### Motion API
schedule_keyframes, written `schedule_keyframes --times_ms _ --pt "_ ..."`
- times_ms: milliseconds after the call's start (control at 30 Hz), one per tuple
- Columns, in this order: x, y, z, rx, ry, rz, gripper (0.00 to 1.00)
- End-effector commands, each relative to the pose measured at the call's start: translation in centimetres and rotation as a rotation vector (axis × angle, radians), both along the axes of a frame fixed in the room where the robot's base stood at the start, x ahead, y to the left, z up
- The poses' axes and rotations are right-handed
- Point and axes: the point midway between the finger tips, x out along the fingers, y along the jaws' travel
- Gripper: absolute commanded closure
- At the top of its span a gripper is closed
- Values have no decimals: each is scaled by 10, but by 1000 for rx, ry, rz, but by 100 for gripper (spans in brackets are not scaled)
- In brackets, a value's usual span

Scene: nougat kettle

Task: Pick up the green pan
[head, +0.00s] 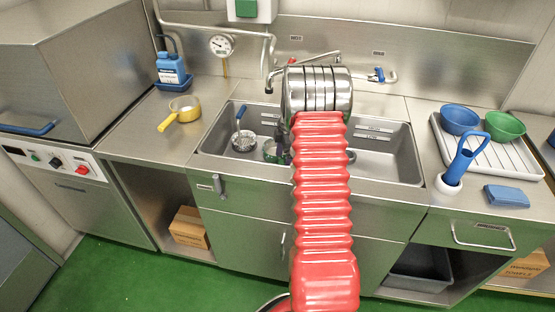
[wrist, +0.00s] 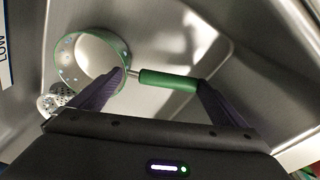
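The green pan lies in the left part of the sink. In the wrist view its round pan bowl (wrist: 72,62) with a green rim is at upper left, and its green handle (wrist: 168,81) points right. In the head view a small part of the pan (head: 270,152) shows beside my arm, which hides the rest. My gripper (wrist: 161,78) is open, with one dark finger near the bowl end of the handle and the other near its far end. The handle spans the gap across the fingers. Whether they touch it I cannot tell.
A blue-handled strainer (head: 243,140) lies in the sink (head: 395,172) left of the pan. The tap (head: 300,66) and sink walls are close by. A yellow pan (head: 184,108) stands on the left counter. Blue (head: 459,119) and green (head: 503,125) bowls sit on a right-hand rack.

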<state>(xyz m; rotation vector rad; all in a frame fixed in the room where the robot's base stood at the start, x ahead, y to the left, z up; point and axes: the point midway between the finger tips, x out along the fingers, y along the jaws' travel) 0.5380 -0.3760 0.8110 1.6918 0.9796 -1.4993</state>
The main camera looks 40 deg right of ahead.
Motion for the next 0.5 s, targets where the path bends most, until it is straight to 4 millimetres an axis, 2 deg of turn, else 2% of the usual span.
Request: schedule_keyframes --times_ms 267,500 --pt "0 0 1 0 -1 0 37" --pt "0 0 4 -1 -2 0 37"
